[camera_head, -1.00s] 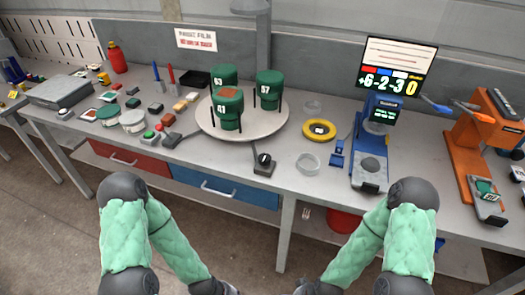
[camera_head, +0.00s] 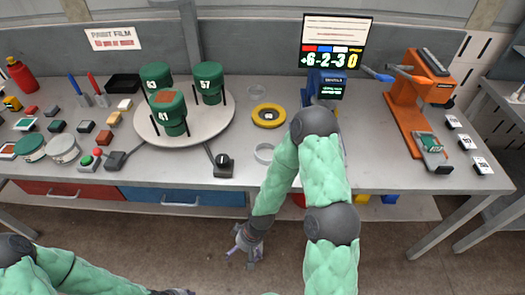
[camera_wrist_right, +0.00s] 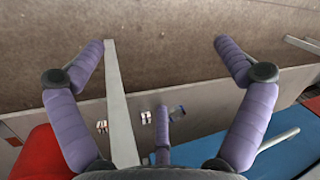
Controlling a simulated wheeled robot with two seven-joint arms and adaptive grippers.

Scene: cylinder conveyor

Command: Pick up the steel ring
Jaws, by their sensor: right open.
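My right gripper (camera_head: 243,246) hangs below the front edge of the table, apart from the rings. In the right wrist view its purple fingers (camera_wrist_right: 160,48) are spread wide with nothing between them. My left gripper (camera_head: 178,292) barely shows at the bottom edge.
A round turntable (camera_head: 208,128) with green cylinders stands left of the rings. A black knob box (camera_head: 222,164) sits by the front edge. A blue device (camera_head: 328,84) and an orange stand (camera_head: 405,115) are to the right. Drawers (camera_head: 180,197) are under the tabletop.

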